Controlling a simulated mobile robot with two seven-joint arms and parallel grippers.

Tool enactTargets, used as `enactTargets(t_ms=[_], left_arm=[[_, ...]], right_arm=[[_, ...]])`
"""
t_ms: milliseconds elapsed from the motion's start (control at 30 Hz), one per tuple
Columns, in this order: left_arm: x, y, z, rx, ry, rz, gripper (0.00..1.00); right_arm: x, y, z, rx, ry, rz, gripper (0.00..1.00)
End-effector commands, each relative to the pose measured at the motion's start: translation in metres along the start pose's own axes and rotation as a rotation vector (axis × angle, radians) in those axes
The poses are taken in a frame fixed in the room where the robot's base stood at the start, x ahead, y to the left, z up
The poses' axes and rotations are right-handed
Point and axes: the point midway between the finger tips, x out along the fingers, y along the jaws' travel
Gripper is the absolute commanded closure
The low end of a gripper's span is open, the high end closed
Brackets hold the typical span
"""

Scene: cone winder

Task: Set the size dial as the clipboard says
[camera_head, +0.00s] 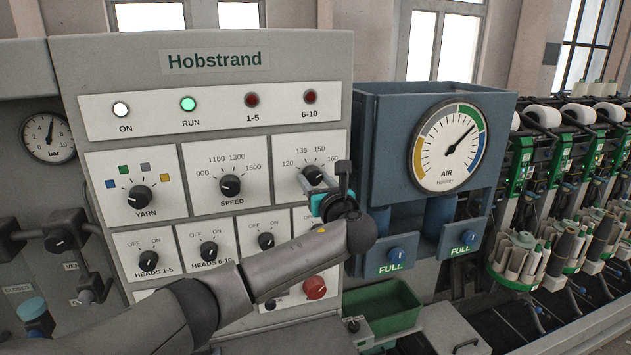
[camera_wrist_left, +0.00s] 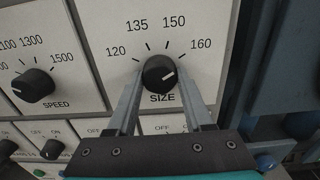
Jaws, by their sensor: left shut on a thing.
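The size dial (camera_head: 312,174) is a black knob on the upper right of the Hobstrand panel, with marks 120, 135, 150 and 160. In the left wrist view the dial (camera_wrist_left: 158,73) sits between the two fingers of my left gripper (camera_wrist_left: 160,82). Its white pointer line points right and slightly up, towards the 160 side. In the head view my left gripper (camera_head: 325,190) is at the dial, shut on it, and covers its lower part and label. My right gripper is not in view. No clipboard shows in either view.
The speed dial (camera_head: 230,186) is left of the size dial, with the yarn dial (camera_head: 139,197) further left. Small head switches and a red button (camera_head: 315,288) lie below. A blue air gauge box (camera_head: 386,140) stands close on the right. The green run lamp (camera_head: 188,104) is lit.

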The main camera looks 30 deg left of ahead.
Motion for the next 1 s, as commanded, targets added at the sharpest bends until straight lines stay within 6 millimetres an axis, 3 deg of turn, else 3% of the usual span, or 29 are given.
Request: enactTargets(t_ms=[367,1000], left_arm=[[-0.001,-0.001,-0.002,-0.156,0.003,-0.001,1.00],[-0.001,-0.002,-0.003,-0.755,0.003,-0.001,1.00]], right_arm=[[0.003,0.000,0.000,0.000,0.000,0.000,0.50],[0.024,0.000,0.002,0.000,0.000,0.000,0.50]])
